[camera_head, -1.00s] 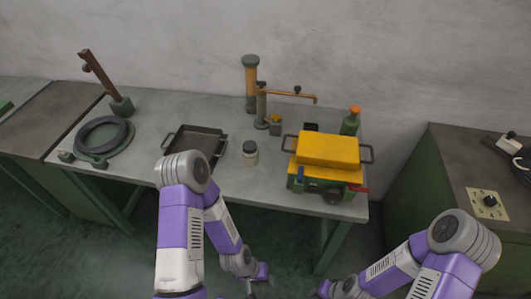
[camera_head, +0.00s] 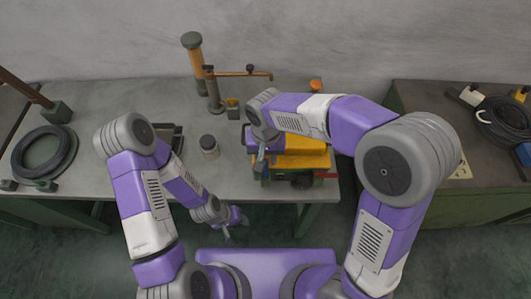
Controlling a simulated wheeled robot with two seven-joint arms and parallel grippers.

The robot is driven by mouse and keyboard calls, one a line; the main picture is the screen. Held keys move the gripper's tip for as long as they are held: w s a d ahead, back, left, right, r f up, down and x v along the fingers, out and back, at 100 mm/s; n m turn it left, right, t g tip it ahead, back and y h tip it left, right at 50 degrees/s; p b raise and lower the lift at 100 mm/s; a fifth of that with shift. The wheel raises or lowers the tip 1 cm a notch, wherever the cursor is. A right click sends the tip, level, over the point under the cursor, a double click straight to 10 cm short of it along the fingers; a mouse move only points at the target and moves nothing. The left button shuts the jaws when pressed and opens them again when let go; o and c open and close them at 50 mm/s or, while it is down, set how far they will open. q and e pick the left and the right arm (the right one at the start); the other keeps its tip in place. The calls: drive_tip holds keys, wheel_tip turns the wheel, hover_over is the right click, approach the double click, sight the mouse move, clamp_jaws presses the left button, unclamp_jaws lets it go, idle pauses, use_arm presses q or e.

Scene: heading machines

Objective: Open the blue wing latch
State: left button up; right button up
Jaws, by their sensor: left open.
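A yellow-topped machine (camera_head: 305,160) with a dark green lower body stands on the bench, right of the middle. I cannot make out a blue wing latch in this view; it may be hidden or too small. My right gripper (camera_head: 259,166) points down at the left front side of the yellow top, close to it. I cannot tell whether it touches, and its fingers are too small to read. My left gripper (camera_head: 230,234) is open and empty, low in front of the bench's front edge.
A dark-lidded jar (camera_head: 208,146) stands left of the machine, beside a dark tray (camera_head: 170,133) partly behind my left arm. An orange post (camera_head: 193,60) and a tap-like fitting (camera_head: 213,90) stand behind. A coiled dark hose (camera_head: 44,152) lies at left. Another bench (camera_head: 425,100) stands at right.

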sight(266, 172)
drive_tip(key=shift+w+f, duration=0.2)
drive_tip(key=shift+f, duration=0.15)
drive_tip(key=f, duration=0.4)
drive_tip(key=s+f, duration=0.1)
drive_tip(key=f, duration=0.1)
drive_tip(key=shift+f+b, duration=0.15)
drive_tip(key=shift+b, duration=0.25)
clamp_jaws()
